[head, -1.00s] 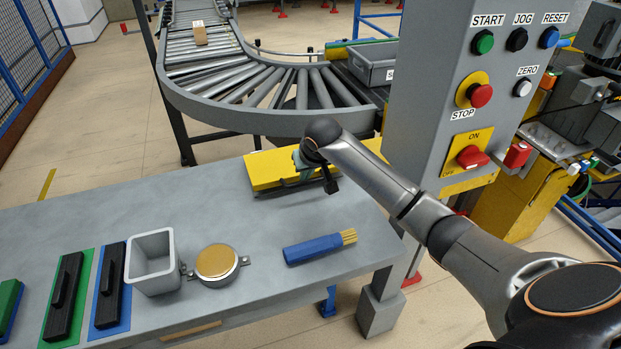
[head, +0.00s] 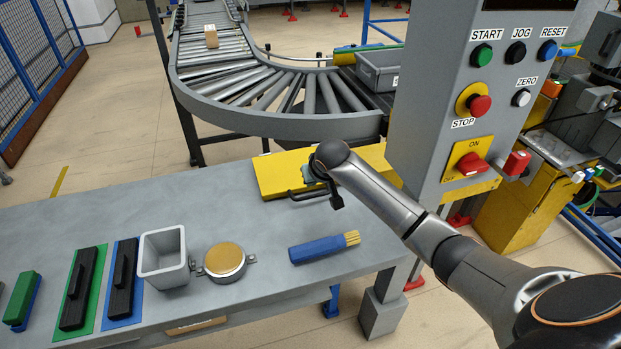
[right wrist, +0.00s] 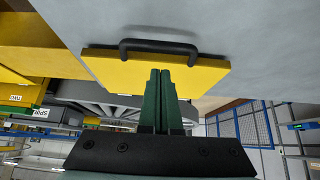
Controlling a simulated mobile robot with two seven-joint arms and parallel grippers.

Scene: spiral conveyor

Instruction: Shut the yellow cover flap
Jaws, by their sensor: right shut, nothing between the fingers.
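The yellow cover flap (head: 280,173) is at the far right of the grey table, beside the control post, in the head view. A dark bar handle (head: 305,192) is on its near edge. My right gripper (head: 312,174) is over the flap close to the handle; my wrist hides part of the flap. In the right wrist view, the gripper's green fingers (right wrist: 160,88) are shut together and empty. They point toward the yellow flap (right wrist: 110,68) and its black handle (right wrist: 158,46), and overlap the panel in the picture. Contact cannot be told. My left gripper is not in view.
A roller conveyor (head: 270,95) curves behind.

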